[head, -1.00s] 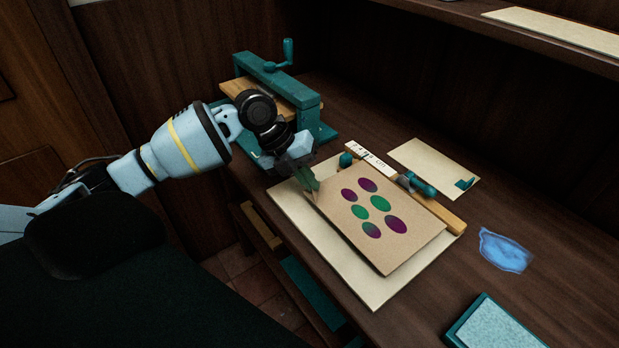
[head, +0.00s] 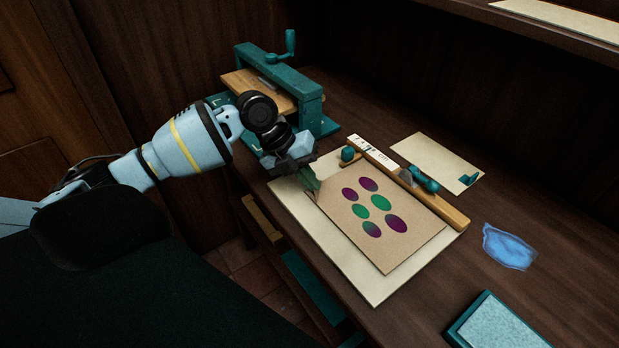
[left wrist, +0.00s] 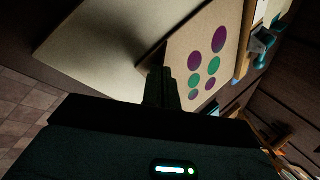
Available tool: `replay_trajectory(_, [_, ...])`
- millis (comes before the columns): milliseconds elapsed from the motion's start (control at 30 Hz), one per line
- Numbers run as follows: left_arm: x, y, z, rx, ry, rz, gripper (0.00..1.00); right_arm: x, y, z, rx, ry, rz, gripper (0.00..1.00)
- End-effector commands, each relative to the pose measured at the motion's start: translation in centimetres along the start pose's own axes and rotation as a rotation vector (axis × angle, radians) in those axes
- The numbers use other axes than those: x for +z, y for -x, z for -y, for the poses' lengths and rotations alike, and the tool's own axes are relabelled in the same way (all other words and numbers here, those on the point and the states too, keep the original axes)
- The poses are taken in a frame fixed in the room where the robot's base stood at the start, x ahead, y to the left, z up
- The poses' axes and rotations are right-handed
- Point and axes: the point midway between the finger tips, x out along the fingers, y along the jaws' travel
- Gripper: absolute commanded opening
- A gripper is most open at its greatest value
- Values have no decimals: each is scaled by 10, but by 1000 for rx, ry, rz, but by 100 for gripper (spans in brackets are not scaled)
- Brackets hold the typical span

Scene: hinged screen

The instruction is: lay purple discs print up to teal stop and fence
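The tan print (head: 410,237) with purple and green discs lies face up over a larger cream sheet (head: 333,260); its discs also show in the left wrist view (left wrist: 208,65). My left gripper (head: 311,184) is at the print's left corner, its fingers (left wrist: 160,88) close together and apparently pinching that corner. The wooden fence (head: 447,208) with a white scale runs along the print's far side. The small teal stop (head: 347,154) is near the fence's left end, beyond the gripper. Whether the print touches the fence or stop I cannot tell. My right gripper is not in view.
A teal press (head: 312,100) with a crank stands behind my left gripper. A teal-handled clamp (head: 422,180) sits on the fence. Beyond lies a cream card (head: 430,155) with a teal corner piece. A blue smear (head: 508,246) and teal-framed pad (head: 500,325) are at the right.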

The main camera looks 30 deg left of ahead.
Motion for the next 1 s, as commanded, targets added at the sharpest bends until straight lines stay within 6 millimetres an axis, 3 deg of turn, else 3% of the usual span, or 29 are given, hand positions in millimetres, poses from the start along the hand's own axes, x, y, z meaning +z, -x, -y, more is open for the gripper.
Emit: replay_trajectory(1000, [8,-2,-1,-1,0,0,0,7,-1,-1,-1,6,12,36])
